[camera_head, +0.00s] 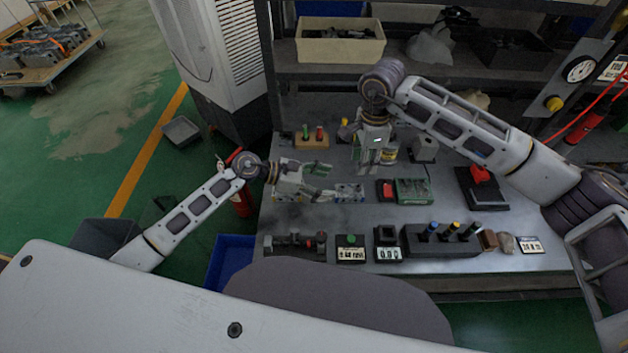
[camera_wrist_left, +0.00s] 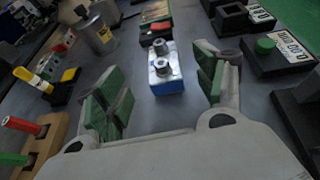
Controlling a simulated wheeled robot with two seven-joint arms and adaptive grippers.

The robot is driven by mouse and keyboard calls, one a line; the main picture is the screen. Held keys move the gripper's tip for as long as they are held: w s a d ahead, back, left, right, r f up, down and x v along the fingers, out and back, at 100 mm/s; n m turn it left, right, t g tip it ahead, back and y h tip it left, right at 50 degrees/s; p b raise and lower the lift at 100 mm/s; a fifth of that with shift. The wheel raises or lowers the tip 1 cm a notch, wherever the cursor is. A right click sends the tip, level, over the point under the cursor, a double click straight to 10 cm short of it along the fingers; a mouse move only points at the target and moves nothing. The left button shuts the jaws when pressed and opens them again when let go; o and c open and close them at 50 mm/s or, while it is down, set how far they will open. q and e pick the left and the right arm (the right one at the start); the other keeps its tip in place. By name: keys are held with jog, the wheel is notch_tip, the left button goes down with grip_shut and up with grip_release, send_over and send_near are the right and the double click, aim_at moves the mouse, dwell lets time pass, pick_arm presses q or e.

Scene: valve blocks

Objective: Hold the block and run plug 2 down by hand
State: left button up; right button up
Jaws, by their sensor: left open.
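The valve block (camera_head: 350,190) is a small blue and silver block on the grey bench. In the left wrist view the block (camera_wrist_left: 168,86) lies between my left fingers, with two round metal plugs (camera_wrist_left: 161,57) on its top. I cannot tell which one is plug 2. My left gripper (camera_head: 330,182) is open, its green-padded fingers on either side of the block with gaps showing. My right gripper (camera_head: 369,166) points down behind the block, apart from it; its fingers are too small to tell open from shut.
A green tray (camera_head: 413,190) and a red piece (camera_head: 386,188) lie right of the block. A can (camera_head: 389,154) and wooden peg stand (camera_head: 312,139) stand behind. A dark holder (camera_head: 440,240) with several coloured pegs and a green-button box (camera_head: 351,248) line the front. Bare bench lies between.

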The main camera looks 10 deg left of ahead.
aim_at(345, 187)
pick_arm(q)
jog(key=shift+x, duration=2.6)
jog(key=shift+c, duration=0.2)
jog(key=c, duration=1.4)
pick_arm(e)
jog(key=shift+c, duration=0.9)
jog(key=shift+r+m, duration=0.2)
jog(key=shift+m, duration=0.95)
jog(key=shift+r+m, duration=0.15)
jog(key=shift+m, duration=0.95)
jog(key=shift+r+m, duration=0.2)
jog(key=shift+m, duration=0.95)
